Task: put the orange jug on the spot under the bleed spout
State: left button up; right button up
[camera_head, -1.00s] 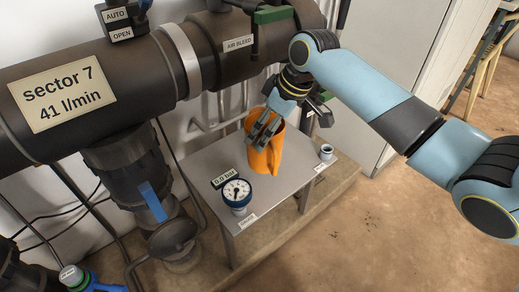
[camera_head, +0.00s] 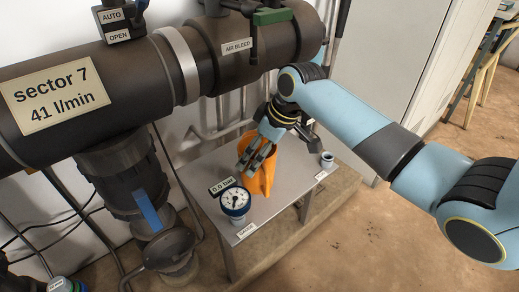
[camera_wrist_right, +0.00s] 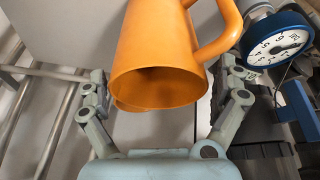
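The orange jug (camera_head: 270,172) is on the grey metal stand below the dark pipe, near the middle of the stand top. In the right wrist view the jug (camera_wrist_right: 165,50) has its open mouth towards the camera and its handle at the upper right. My right gripper (camera_head: 250,165) is over the jug's near side in the head view. In the wrist view my right gripper (camera_wrist_right: 165,80) is open, one finger on each side of the jug, with narrow gaps showing. The spout below the AIR BLEED label (camera_head: 237,47) is not clearly seen; the spot is not clear either. My left gripper is out of view.
The stand top (camera_head: 205,165) carries a round pressure gauge (camera_head: 236,202) at its near left and a small cup (camera_head: 327,160) at its right. A valve with a blue lever (camera_head: 147,210) hangs left of the stand. Clear floor lies to the right.

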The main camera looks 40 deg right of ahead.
jog(key=p+v, duration=0.4)
jog(key=v, duration=0.8)
jog(key=shift+r, duration=0.15)
